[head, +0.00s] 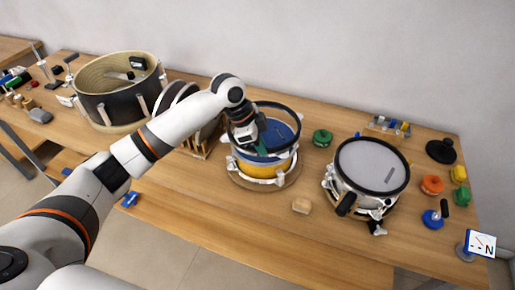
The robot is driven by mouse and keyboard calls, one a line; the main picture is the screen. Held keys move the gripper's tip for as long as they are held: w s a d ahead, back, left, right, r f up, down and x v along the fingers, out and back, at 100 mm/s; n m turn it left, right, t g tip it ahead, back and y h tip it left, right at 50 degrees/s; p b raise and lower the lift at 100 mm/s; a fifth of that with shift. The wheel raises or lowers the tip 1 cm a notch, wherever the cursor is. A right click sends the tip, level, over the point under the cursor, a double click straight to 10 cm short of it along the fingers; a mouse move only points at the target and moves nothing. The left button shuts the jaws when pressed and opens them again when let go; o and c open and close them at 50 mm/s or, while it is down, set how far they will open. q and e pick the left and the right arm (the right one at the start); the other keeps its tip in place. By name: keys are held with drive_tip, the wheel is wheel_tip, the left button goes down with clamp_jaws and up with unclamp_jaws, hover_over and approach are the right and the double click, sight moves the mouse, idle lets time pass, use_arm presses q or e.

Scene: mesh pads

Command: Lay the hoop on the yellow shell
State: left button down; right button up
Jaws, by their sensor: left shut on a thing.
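The yellow shell (262,171) stands on a round wooden base in the middle of the table, with a blue surface (281,136) showing at its top. The dark hoop (279,104) is over the shell, roughly in line with it. Its back edge shows above the blue surface. My left gripper (246,134) reaches in from the left and is shut on the hoop at its left side. The gripper and arm hide part of the hoop and the shell's left top. I cannot tell whether the hoop touches the shell. My right gripper is not in view.
A white drum with a grey head (371,165) stands to the right. A large open black shell (112,103) is at the left. The front table strip is mostly clear.

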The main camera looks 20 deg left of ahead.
use_arm(q)
drive_tip(key=shift+r, duration=0.1)
idle(0.4)
drive_tip(key=shift+r+p, duration=0.1)
drive_tip(key=shift+p, duration=0.4)
wheel_tip(320, 180, down, 6)
drive_tip(key=b, duration=0.1)
drive_tip(key=shift+b, duration=0.3)
drive_tip(key=shift+w, duration=0.25)
drive_tip(key=shift+w+a, duration=0.1)
drive_tip(key=shift+w, duration=0.3)
drive_tip(key=shift+w+a, duration=0.1)
drive_tip(key=shift+w, duration=0.25)
